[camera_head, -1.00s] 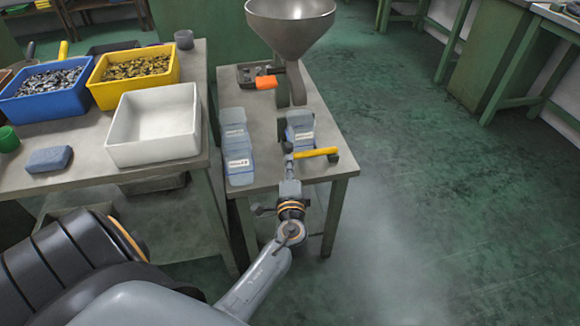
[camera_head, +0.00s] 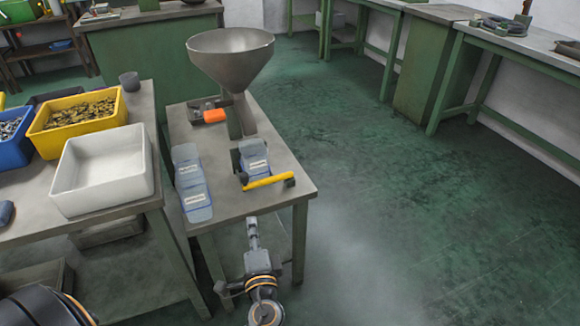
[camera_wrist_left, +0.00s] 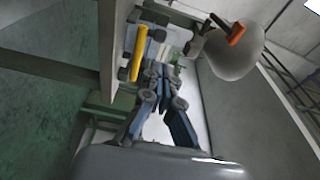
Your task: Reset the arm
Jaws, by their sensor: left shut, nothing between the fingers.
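My left gripper (camera_head: 253,229) shows in the head view just off the front edge of the small table, pointing toward it. In the left wrist view its fingers (camera_wrist_left: 164,76) are together with nothing between them. My right gripper is not in view.
The metal funnel (camera_head: 230,60) stands at the table's back, near an orange-handled item (camera_head: 214,115). A white bin (camera_head: 103,178) and a yellow bin (camera_head: 79,124) stand on the left workbench. The green floor (camera_head: 390,210) at right is clear.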

